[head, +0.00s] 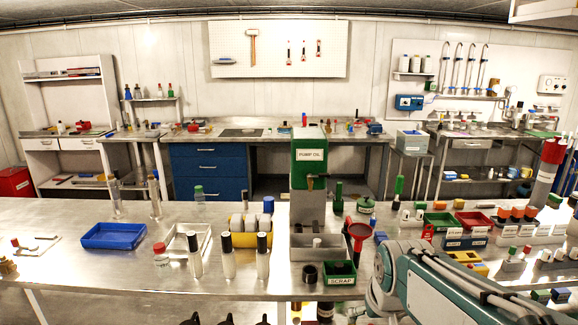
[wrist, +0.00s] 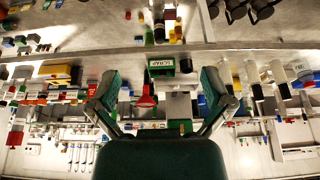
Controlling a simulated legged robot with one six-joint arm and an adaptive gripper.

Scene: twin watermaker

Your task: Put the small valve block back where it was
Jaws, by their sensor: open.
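I cannot pick out the small valve block for certain; many small parts stand on the steel bench (head: 130,268) and none is clearly it. Small yellow blocks (head: 468,258) stand at the right of the bench, beside my arm. My gripper (wrist: 162,95) is open in the wrist view, with its two fingers spread wide and nothing between them that I can see held. The wrist picture shows the bench upside down. My gripper is not visible in the head view, where my arm hides part of the bench at lower right.
A green pump oil dispenser (head: 308,160) stands mid-bench, with a red funnel (head: 359,232) and a green scrap bin (head: 340,280) near it. Labelled bins (head: 452,243) crowd the right. The front left is clear.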

